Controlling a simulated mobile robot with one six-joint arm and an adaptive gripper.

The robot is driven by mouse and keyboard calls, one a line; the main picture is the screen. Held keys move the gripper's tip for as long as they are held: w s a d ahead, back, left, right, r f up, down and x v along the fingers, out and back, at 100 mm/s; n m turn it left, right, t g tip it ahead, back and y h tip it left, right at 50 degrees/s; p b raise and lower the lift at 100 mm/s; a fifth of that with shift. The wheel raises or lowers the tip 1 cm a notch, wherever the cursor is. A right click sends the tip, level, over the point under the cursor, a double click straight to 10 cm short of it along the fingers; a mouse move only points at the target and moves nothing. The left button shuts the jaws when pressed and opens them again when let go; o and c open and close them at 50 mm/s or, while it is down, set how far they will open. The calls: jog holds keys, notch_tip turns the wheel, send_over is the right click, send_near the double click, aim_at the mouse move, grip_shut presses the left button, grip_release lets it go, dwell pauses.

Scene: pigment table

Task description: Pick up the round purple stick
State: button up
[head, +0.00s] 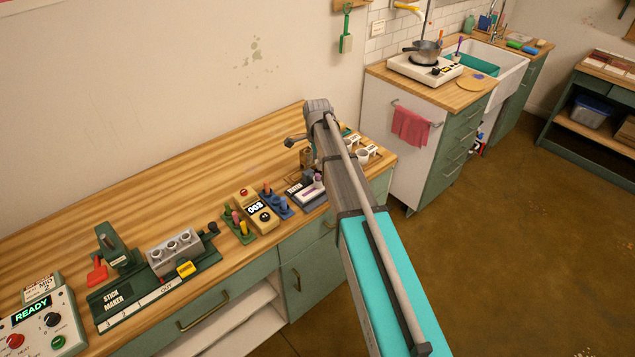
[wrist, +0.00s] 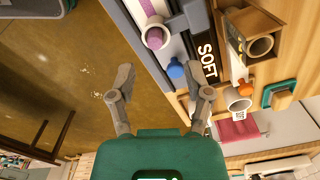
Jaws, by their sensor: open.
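A round purple piece (wrist: 154,38) shows at the top of the wrist view, its end facing the camera with a pale rim around it. A purple and white length runs up behind it to the picture edge. It lies beside a grey-blue block on a device marked SOFT (wrist: 207,62). In the head view, a small purple piece (head: 318,177) shows by the white-topped device, partly behind my arm. My gripper (wrist: 159,67) is open and empty, its fingers apart and below the purple end in the picture.
White cups (wrist: 238,98) and a wooden box (wrist: 262,35) are right of the SOFT device. A blue rack (head: 276,203), a counter marked 003 (head: 256,210) and a stick maker (head: 150,270) line the counter (head: 130,205). Its back is clear.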

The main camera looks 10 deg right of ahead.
aim_at(317, 175)
jog(key=shift+s+f+b, duration=0.15)
jog(key=shift+f+b, duration=0.7)
jog(key=shift+s+f+b, duration=0.15)
jog(key=shift+f+b, duration=0.65)
jog(key=shift+f, duration=0.05)
jog(key=shift+f+b, duration=0.9)
jog(key=shift+f, duration=0.05)
grip_shut()
